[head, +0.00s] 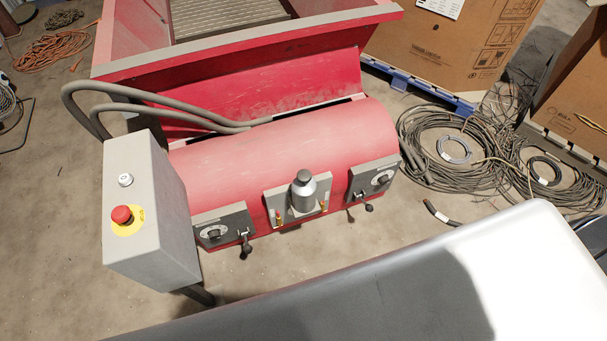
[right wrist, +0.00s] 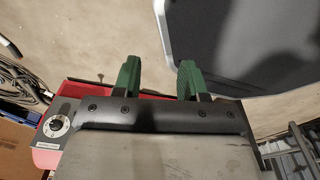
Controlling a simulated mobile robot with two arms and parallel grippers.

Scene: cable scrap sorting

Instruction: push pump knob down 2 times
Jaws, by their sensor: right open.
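A red machine (head: 285,158) stands in the middle of the head view. At the centre of its front is a grey metal pump (head: 303,195) shaped like a bottle, with a small round knob (head: 304,177) on top. The knob stands clear, with no gripper near it in the head view. My right gripper (right wrist: 160,78) shows only in the right wrist view. Its two green fingers are apart, with nothing visible between them. Part of the red machine (right wrist: 88,90) shows behind and left of the fingers. My left gripper is in neither view.
A grey control box (head: 150,215) with a red emergency button (head: 121,214) stands left of the machine. Dial panels with levers flank the pump, left (head: 222,228) and right (head: 373,178). Cable coils (head: 455,150) and cardboard boxes (head: 450,45) lie to the right.

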